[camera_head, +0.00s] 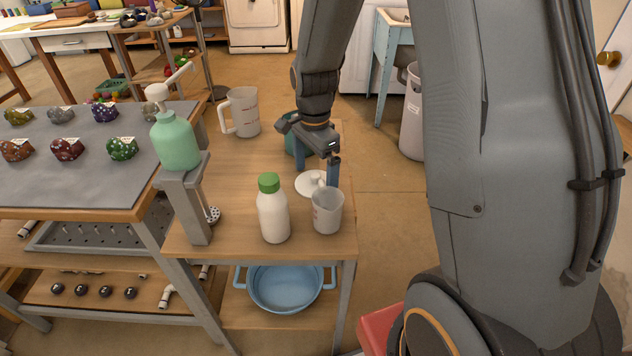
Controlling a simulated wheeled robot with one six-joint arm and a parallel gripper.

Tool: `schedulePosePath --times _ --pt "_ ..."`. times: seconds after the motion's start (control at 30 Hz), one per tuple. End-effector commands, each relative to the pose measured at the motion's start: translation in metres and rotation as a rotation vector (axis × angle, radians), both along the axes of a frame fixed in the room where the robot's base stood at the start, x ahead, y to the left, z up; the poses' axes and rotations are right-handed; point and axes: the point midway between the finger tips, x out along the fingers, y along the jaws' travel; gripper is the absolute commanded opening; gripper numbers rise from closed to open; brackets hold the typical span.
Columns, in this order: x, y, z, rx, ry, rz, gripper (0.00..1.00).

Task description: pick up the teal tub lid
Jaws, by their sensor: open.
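A round white lid (308,187) with a small knob lies on the wooden cart top (235,182). A teal tub-like thing (290,146) stands just behind it, mostly hidden by my gripper, so I cannot tell its full shape. No teal-coloured lid shows clearly. My gripper (317,176) points down with its blue fingers open, over the far part of the white lid. I see nothing held between the fingers. I cannot tell whether they touch the lid.
A white bottle with a green cap (273,212) and a clear measuring cup (327,211) stand close in front of the lid. A larger jug (241,113) stands behind left. A green pump bottle (175,141) is at left. A blue basin (285,290) sits on the lower shelf.

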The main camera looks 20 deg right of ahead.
Motion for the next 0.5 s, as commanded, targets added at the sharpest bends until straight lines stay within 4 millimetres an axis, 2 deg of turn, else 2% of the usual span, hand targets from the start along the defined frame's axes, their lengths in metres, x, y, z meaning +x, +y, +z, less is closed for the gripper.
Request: schedulePosePath --times 0.17,0.27,0.4,0.5 --pt "0.0001 -0.0001 -0.0001 0.000 -0.001 0.000 1.00" --pt "0.0001 -0.0001 0.0000 0.000 -0.001 0.000 0.86" --pt "0.0001 -0.0001 0.0000 0.000 -0.001 0.000 0.63" --pt "0.0001 -0.0001 0.0001 0.000 -0.001 0.000 0.60"
